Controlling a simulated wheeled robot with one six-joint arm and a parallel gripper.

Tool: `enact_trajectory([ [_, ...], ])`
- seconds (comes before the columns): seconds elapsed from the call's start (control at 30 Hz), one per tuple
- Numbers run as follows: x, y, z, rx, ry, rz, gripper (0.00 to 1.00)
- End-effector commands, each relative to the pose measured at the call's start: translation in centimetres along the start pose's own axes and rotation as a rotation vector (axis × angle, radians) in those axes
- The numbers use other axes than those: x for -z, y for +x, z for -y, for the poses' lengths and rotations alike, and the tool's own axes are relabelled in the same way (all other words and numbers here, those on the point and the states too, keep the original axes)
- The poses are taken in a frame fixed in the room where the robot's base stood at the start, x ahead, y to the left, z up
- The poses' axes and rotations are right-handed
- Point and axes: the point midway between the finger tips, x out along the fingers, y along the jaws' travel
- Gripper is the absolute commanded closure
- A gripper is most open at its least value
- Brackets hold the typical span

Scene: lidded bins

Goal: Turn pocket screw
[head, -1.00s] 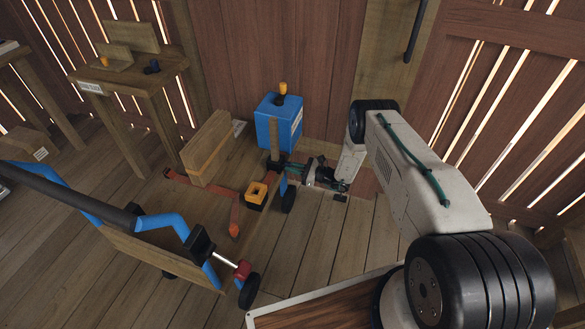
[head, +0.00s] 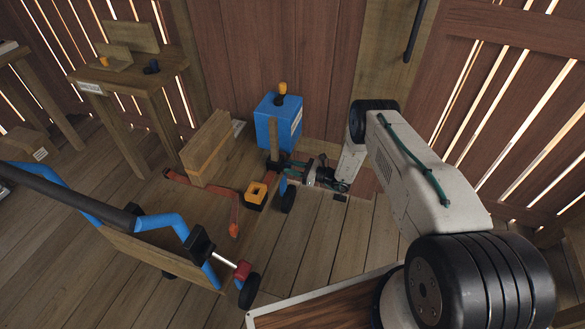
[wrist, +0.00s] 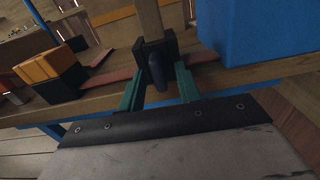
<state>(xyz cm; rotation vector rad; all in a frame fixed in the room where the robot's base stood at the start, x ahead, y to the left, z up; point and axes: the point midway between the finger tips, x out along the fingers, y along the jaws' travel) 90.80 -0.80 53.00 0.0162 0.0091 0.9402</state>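The pocket screw is a dark blue knob (wrist: 157,72) on the front of a black pocket (wrist: 155,48) at the cart's edge. A wooden stake (wrist: 150,18) stands upright in the pocket; it also shows in the head view (head: 273,138). My gripper (wrist: 159,75) has its two teal fingers apart, one on each side of the knob, with a visible gap beside it. In the head view my gripper (head: 291,170) reaches the pocket from the right; the knob is too small to make out there.
A blue box (head: 279,124) with an orange knob stands just behind the stake. An orange-and-black block (head: 256,196), red straps (head: 235,212) and wooden boards (head: 208,148) lie on the cart to the left. The cart's handle (head: 65,195) is at far left.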

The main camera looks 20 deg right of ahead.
Motion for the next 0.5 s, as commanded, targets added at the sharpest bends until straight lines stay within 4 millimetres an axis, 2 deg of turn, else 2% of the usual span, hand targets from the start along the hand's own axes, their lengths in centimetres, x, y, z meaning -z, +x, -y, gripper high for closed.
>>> enact_trajectory([
  [0.3,-0.1,0.0,-0.1,-0.002,-0.002,0.0,0.65],
  [0.37,-0.1,-0.5,0.0,-0.001,-0.002,0.001,0.65],
  [0.5,-0.1,-2.8,0.1,0.003,0.0,0.0,0.65],
])
